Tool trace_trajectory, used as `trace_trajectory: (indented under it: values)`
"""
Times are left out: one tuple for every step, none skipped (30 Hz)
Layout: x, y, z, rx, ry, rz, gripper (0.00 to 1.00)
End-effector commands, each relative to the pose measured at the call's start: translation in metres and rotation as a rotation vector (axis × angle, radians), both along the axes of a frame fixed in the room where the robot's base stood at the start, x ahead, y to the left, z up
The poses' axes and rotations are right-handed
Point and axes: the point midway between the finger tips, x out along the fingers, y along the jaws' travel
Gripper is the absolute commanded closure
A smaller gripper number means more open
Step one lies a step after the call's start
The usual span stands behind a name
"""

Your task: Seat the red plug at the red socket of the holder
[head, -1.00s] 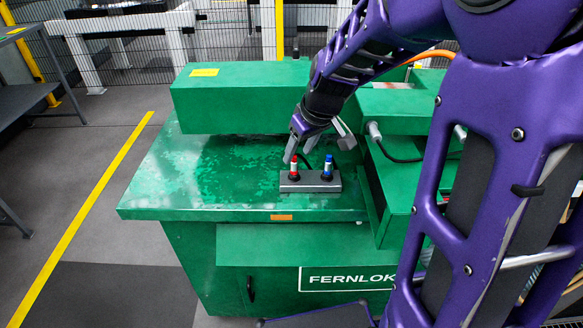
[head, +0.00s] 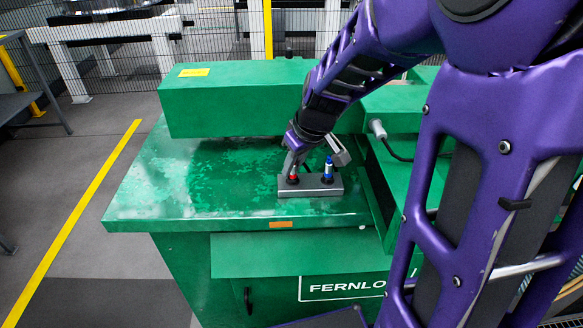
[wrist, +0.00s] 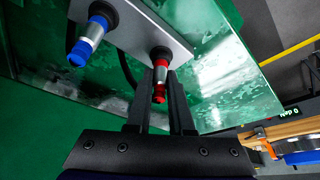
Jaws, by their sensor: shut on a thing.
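The red plug (wrist: 159,84) stands in the grey holder (wrist: 157,22) on the green machine top, and it also shows in the head view (head: 293,178). My gripper (wrist: 161,80) is shut on the red plug, with one dark finger on each side of it. The plug's black base meets the holder at the red-plug position; the wrist view does not show how deep it sits. The blue plug (wrist: 88,42) stands in the other position of the holder, upright in the head view (head: 328,170). My gripper partly hides the red plug in the head view.
The holder rests on the green machine table (head: 190,190). A long green box (head: 240,100) stands behind it, and a green block with a grey connector and black cable (head: 378,128) is at the right. The table left of the holder is clear.

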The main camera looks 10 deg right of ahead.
Motion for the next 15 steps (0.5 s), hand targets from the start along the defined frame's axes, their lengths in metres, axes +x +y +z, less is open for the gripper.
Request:
trace_trajectory:
  values:
    - [0.0, 0.0, 0.0, 0.0, 0.0, 0.0, 1.0]
    - [0.0, 0.0, 0.0, 0.0, 0.0, 0.0, 1.0]
    - [0.0, 0.0, 0.0, 0.0, 0.0, 0.0, 1.0]
    - [0.0, 0.0, 0.0, 0.0, 0.0, 0.0, 1.0]
    - [0.0, 0.0, 0.0, 0.0, 0.0, 0.0, 1.0]
    - [0.0, 0.0, 0.0, 0.0, 0.0, 0.0, 1.0]
    - [0.0, 0.0, 0.0, 0.0, 0.0, 0.0, 1.0]
    - [0.0, 0.0, 0.0, 0.0, 0.0, 0.0, 1.0]
    - [0.0, 0.0, 0.0, 0.0, 0.0, 0.0, 1.0]
    - [0.0, 0.0, 0.0, 0.0, 0.0, 0.0, 1.0]
    - [0.0, 0.0, 0.0, 0.0, 0.0, 0.0, 1.0]
    - [0.0, 0.0, 0.002, 0.0, 0.0, 0.0, 1.0]
    - [0.0, 0.0, 0.004, 0.0, -0.001, 0.0, 1.0]
    - [0.001, 0.0, 0.006, 0.0, -0.002, 0.001, 1.0]
    - [0.001, 0.0, 0.011, -0.001, -0.003, 0.0, 1.0]
